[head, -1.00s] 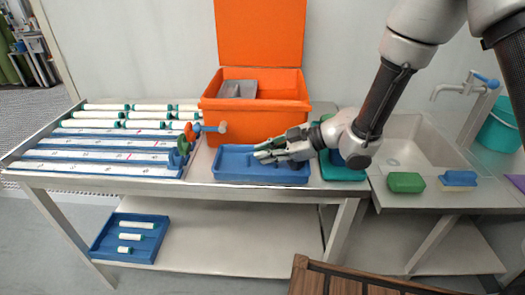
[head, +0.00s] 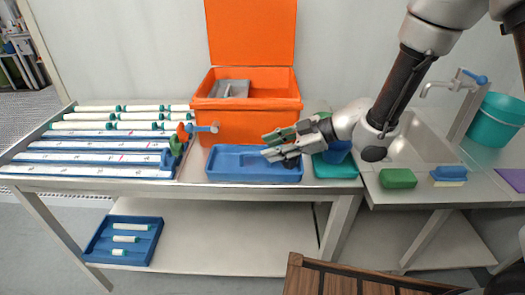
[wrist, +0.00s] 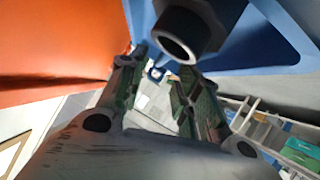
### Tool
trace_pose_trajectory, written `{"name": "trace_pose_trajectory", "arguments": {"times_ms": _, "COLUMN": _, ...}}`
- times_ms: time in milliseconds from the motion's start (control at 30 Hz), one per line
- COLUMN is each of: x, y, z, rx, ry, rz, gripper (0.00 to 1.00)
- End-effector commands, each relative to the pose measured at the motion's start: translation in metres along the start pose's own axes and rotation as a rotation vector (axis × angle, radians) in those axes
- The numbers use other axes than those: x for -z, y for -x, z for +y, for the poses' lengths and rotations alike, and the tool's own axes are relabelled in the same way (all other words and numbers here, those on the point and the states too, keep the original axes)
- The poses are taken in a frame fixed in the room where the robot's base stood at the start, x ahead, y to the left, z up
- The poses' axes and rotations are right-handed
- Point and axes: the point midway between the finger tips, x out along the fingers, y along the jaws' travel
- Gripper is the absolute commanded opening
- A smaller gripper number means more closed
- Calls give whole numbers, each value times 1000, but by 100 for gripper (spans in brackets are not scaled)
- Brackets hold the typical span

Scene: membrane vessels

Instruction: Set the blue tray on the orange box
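The blue tray (head: 232,176) lies flat on the metal table, in front of the orange box. The orange box (head: 228,128) stands behind it with its lid raised and a grey item inside. My gripper (head: 267,146) is open, its fingers over the right part of the tray, with nothing seen between them. In the wrist view my gripper (wrist: 158,72) shows its fingers apart. Blue (wrist: 265,45), likely the tray, fills the upper right there and the orange box (wrist: 60,45) the upper left. Whether a finger touches the tray is hard to tell.
White tubes on blue racks (head: 90,157) fill the table's left. Red-orange, green and blue valve-like parts (head: 180,137) stand beside the box. A teal tray (head: 335,170) lies right of the blue one. Green (head: 397,178) and blue (head: 447,175) blocks sit before the sink.

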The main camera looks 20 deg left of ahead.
Motion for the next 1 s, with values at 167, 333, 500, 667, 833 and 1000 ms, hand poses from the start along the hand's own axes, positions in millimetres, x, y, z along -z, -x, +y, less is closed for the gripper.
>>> {"name": "trace_pose_trajectory", "arguments": {"times_ms": 167, "x": 0, "y": 24, "z": 0, "rx": -1, "ry": 0, "rz": -1, "gripper": 33}}
{"name": "trace_pose_trajectory", "arguments": {"times_ms": 333, "x": 0, "y": 29, "z": -1, "rx": 1, "ry": 1, "rz": -1, "gripper": 33}}
{"name": "trace_pose_trajectory", "arguments": {"times_ms": 500, "x": -1, "y": 32, "z": 3, "rx": -8, "ry": 1, "rz": -9, "gripper": 33}}
{"name": "trace_pose_trajectory", "arguments": {"times_ms": 667, "x": -13, "y": 75, "z": 43, "rx": -146, "ry": -20, "rz": -144, "gripper": 33}}
{"name": "trace_pose_trajectory", "arguments": {"times_ms": 833, "x": -40, "y": 216, "z": 104, "rx": -482, "ry": -171, "rz": -454, "gripper": 33}}
{"name": "trace_pose_trajectory", "arguments": {"times_ms": 1000, "x": -55, "y": 398, "z": 74, "rx": -836, "ry": -538, "rz": -736, "gripper": 33}}
